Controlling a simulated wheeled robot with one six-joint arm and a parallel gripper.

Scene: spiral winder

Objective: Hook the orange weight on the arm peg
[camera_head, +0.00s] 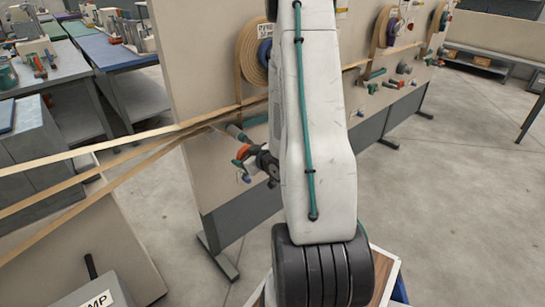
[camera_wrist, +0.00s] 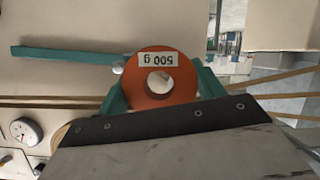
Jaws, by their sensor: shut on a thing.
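The orange weight (camera_wrist: 160,101) is a thick ring with a round hole and a white "500 g" label, upside down in the wrist view. My gripper (camera_wrist: 162,86) is shut on it, with a teal finger at each side. A long teal arm (camera_wrist: 62,55) runs in from the left and ends by the ring's upper left edge. A small pale knob, apparently the arm peg (camera_wrist: 118,67), shows there, outside the hole; I cannot tell whether it touches the ring. In the head view a small part of the orange weight (camera_head: 243,152) shows before the upright panel.
Tan strips (camera_head: 85,190) run from the left to the panel (camera_head: 205,75), close by my gripper. A dial gauge (camera_wrist: 25,131) shows at the wrist view's lower left. A tan spool (camera_head: 252,52) hangs above. The floor at right (camera_head: 450,200) is clear.

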